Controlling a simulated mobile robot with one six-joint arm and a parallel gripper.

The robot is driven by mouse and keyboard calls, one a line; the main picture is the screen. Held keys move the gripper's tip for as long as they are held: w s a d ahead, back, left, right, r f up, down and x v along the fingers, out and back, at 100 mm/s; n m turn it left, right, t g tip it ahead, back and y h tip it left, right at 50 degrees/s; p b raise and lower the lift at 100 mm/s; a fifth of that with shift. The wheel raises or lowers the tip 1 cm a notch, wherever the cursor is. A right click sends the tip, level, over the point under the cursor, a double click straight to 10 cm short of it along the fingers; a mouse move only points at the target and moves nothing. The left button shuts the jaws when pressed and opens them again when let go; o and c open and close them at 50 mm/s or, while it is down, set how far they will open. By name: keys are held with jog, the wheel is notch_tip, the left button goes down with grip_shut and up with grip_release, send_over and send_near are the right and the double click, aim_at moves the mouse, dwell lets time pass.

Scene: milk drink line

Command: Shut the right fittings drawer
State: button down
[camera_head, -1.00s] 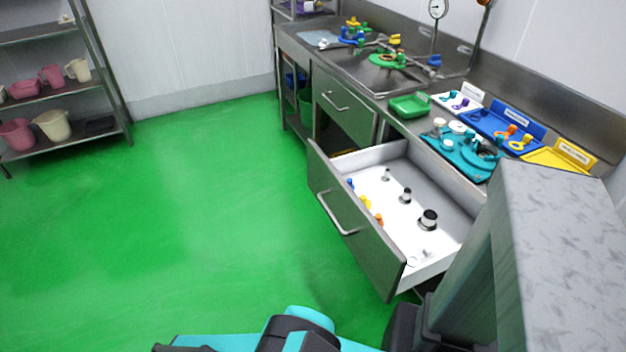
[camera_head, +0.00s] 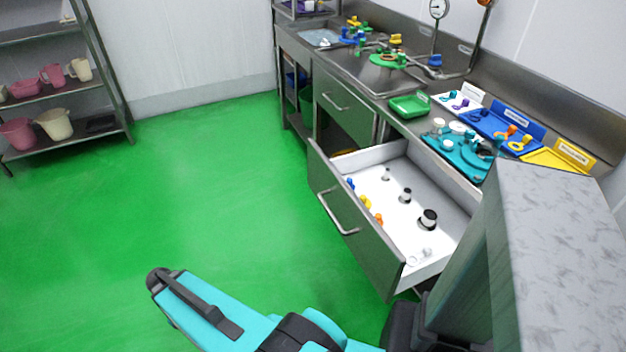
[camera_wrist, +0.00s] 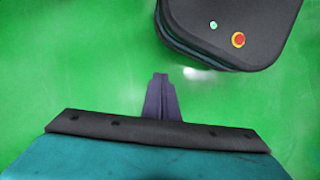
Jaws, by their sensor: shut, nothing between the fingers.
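The right fittings drawer (camera_head: 346,229) is pulled well out of the steel counter, with its grey front and bar handle (camera_head: 338,214) facing the green floor. Its white inside (camera_head: 392,232) holds several small fittings, among them black-banded, blue, yellow and orange pieces. My gripper (camera_wrist: 161,82) shows in the wrist view, shut and empty, over bare green floor. The head view shows my teal arm at the bottom, to the left of and apart from the drawer; the fingers cannot be made out there.
The left drawer (camera_head: 345,104) is shut. On the counter are a green tray (camera_head: 408,106), a teal tray (camera_head: 462,150), a blue tray (camera_head: 490,123) and a yellow tray (camera_head: 560,158). A shelf rack (camera_head: 110,80) stands far left. The floor before the drawer is clear.

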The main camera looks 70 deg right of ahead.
aim_at(314, 177)
jog(key=d+r+n, duration=0.1)
jog(key=d+r, duration=0.4)
jog(key=d, duration=0.3)
jog(key=d+r+n+t+h, duration=0.1)
jog(key=d+r, duration=0.5)
jog(key=d, duration=0.3)
jog(key=d+r+n, duration=0.1)
jog(key=d+r, duration=0.4)
jog(key=d, duration=0.3)
jog(key=s+d+r+n+h, duration=0.1)
jog(key=s+d+r, duration=0.5)
jog(key=d+r, duration=0.3)
jog(key=s+d+r+n+p, duration=0.1)
jog(key=s+d+r, duration=0.6)
jog(key=d+r, duration=0.2)
jog(key=shift+s+d+r+g+h, duration=0.3)
jog(key=shift+d+r+h, duration=0.1)
jog(key=shift+d, duration=0.3)
jog(key=shift+f, duration=0.1)
jog(key=shift+s+d+f+p, duration=0.3)
jog(key=shift+s+d+f, duration=0.6)
jog(key=shift+f, duration=0.6)
jog(key=shift+s+d+f+p, duration=0.35)
jog(key=shift+s+d+f, duration=0.55)
jog(key=shift+f, duration=0.65)
jog(key=shift+s+d+f+p, duration=0.3)
jog(key=shift+s+d+f, duration=0.6)
jog(key=shift+f, duration=0.6)
